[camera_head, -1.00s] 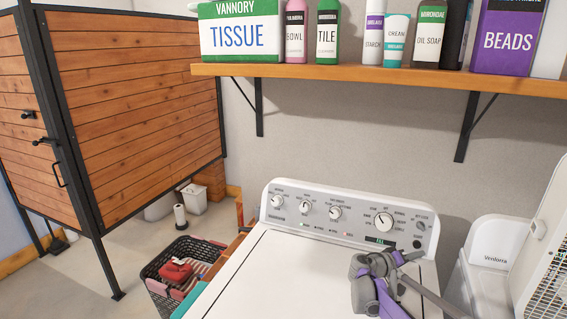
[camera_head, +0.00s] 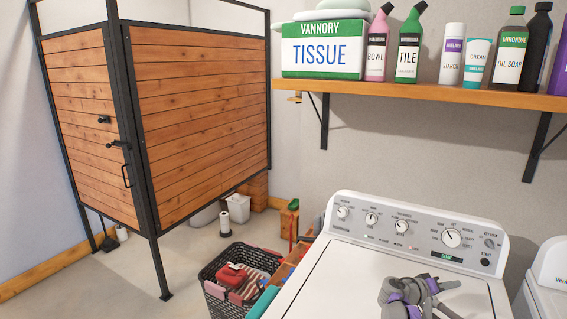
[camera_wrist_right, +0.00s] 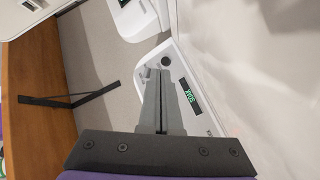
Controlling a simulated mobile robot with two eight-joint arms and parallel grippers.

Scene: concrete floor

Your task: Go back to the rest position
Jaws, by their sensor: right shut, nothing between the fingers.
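My right gripper (camera_head: 442,287) is over the white top of the washing machine (camera_head: 345,275), near its control panel (camera_head: 415,232). It holds nothing. In the right wrist view my right gripper (camera_wrist_right: 162,85) has its two grey fingers together, with the panel's green display and a dark button beyond them. I cannot tell from these views how far it is above the lid. My left gripper is in neither view.
A wooden shelf (camera_head: 430,95) with a tissue box (camera_head: 322,48) and several bottles is on the wall above. A dark laundry basket (camera_head: 225,283) with cloths stands left of the washer. A wood-panelled stall (camera_head: 200,115) is farther left. Bare floor lies in front of the stall.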

